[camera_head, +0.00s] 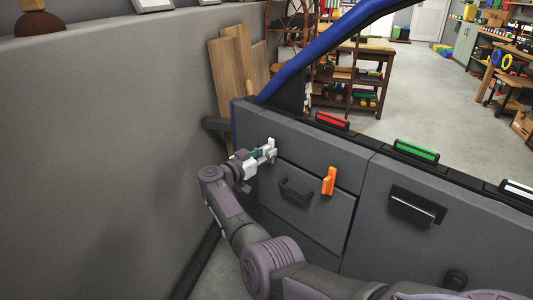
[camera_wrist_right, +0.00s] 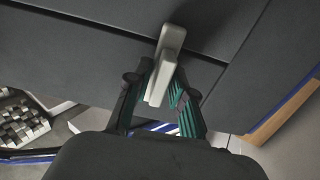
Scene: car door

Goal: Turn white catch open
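The white catch (camera_head: 270,149) is on the upper left part of the grey car door (camera_head: 310,158), above a dark pull handle. My right gripper (camera_head: 258,155) is at the catch, its arm coming from below. In the right wrist view, the catch (camera_wrist_right: 166,58) is a pale angled lever with its lower end between the two teal-padded fingers of my right gripper (camera_wrist_right: 160,98). The fingers stand apart on either side of it, and I see no clear grip. In the head view, the gripper partly hides the catch. My left gripper is not in view.
An orange catch (camera_head: 329,181) and the dark handle (camera_head: 296,191) are close by on the door. Red (camera_head: 332,121) and green (camera_head: 416,151) pieces sit along its top edge. A grey wall (camera_head: 100,130) stands left of my arm, with wooden boards (camera_head: 238,65) behind.

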